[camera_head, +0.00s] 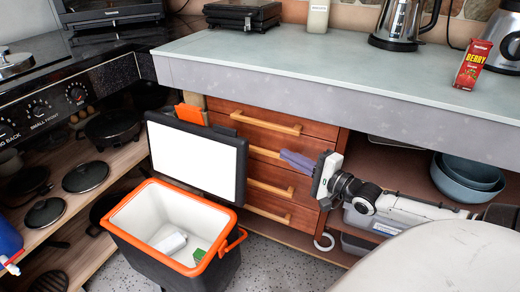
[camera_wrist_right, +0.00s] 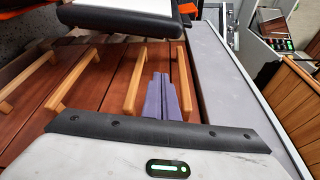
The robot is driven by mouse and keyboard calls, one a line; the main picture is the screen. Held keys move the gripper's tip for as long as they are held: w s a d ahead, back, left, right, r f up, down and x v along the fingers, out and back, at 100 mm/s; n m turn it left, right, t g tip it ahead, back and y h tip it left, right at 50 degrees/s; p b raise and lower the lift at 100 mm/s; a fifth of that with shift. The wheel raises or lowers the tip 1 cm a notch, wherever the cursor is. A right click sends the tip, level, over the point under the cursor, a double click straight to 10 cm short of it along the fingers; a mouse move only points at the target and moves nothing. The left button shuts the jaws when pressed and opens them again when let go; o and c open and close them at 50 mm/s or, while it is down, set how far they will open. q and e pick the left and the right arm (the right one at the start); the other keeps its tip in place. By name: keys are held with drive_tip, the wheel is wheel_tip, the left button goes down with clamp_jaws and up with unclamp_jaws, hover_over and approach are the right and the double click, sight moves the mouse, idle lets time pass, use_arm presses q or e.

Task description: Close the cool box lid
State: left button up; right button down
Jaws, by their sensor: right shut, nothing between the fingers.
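The cool box (camera_head: 150,250) stands on the floor, dark outside with an orange rim and white inside. Its lid (camera_head: 196,155) is open and stands upright behind the box, its white inner face towards me. An orange latch (camera_head: 189,114) shows at the lid's top edge. Part of the lid also shows at the top of the right wrist view (camera_wrist_right: 120,17). My right gripper (camera_head: 284,155) comes in from the right, its purple fingers shut and empty, to the right of the lid and apart from it. The fingers also show in the right wrist view (camera_wrist_right: 165,82). My left gripper is out of view.
Inside the box lie a white item (camera_head: 171,242) and a green item (camera_head: 199,255). Wooden drawers (camera_head: 270,127) with bar handles stand behind the lid and gripper, under the grey counter (camera_head: 300,62). Shelves with pans (camera_head: 86,177) are on the left. Blue bowls (camera_head: 466,178) sit at right.

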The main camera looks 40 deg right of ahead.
drive_tip(key=w+b, duration=0.4)
drive_tip(key=w, duration=0.6)
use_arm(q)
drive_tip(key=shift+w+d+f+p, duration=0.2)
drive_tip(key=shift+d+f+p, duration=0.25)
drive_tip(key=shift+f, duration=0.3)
use_arm(e)
drive_tip(key=a, duration=0.1)
drive_tip(key=s+a, duration=0.1)
drive_tip(key=a, duration=0.1)
drive_tip(key=s+a, duration=0.1)
drive_tip(key=shift+a, duration=0.2)
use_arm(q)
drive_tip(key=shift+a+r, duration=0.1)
use_arm(e)
drive_tip(key=shift+s, duration=0.1)
